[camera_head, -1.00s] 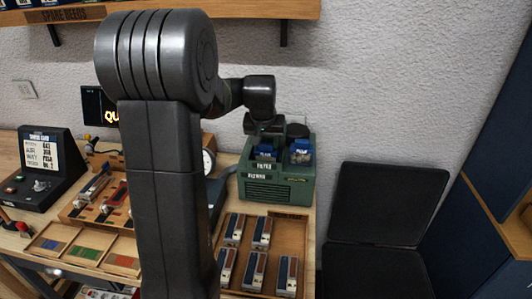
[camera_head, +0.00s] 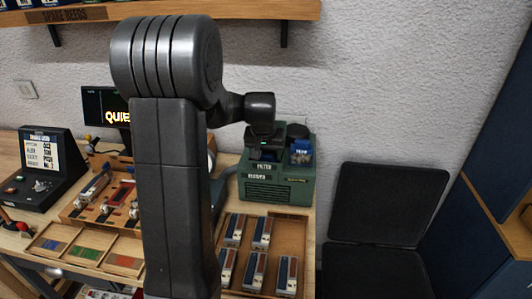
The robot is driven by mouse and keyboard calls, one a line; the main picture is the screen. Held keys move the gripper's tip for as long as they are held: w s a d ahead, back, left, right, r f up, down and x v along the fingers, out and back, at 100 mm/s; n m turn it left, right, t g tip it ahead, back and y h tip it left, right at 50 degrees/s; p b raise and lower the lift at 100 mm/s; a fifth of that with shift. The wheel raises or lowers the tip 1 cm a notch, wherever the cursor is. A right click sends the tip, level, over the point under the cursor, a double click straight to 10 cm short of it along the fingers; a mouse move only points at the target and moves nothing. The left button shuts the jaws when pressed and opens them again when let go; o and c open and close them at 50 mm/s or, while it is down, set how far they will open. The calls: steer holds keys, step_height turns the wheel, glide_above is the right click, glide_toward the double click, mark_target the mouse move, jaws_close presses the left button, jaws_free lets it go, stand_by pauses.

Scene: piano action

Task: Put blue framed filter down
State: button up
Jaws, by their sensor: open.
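A green box (camera_head: 277,189) with FILTER and BLOWER labels stands on the bench at the back, right of my arm. A blue piece (camera_head: 301,150) sits in the right part of its top. My gripper (camera_head: 264,154) is at the left part of the box top, above the FILTER label. It is open. It covers the spot where another blue piece showed before, so I cannot tell how that piece sits or whether the fingers touch it. I cannot make out which blue piece is the framed filter.
A wooden tray (camera_head: 272,228) with several blue, white and brown blocks lies in front of the box. Left of my arm are a parts tray (camera_head: 100,205), a colour-swatch tray (camera_head: 85,246) and a dark control console (camera_head: 48,165). A black chair (camera_head: 386,204) stands to the right.

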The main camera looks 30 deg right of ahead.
steer(key=shift+r, duration=0.2)
steer(key=v, duration=1.2)
steer(key=shift+b, duration=0.4)
steer(key=shift+f, duration=0.15)
steer(key=x, duration=1.2)
steer(key=shift+f+p, duration=0.3)
steer(key=shift+f, duration=0.1)
step_height(320, 180, up, 4)
steer(key=shift+s, duration=0.1)
steer(key=shift+r, duration=0.3)
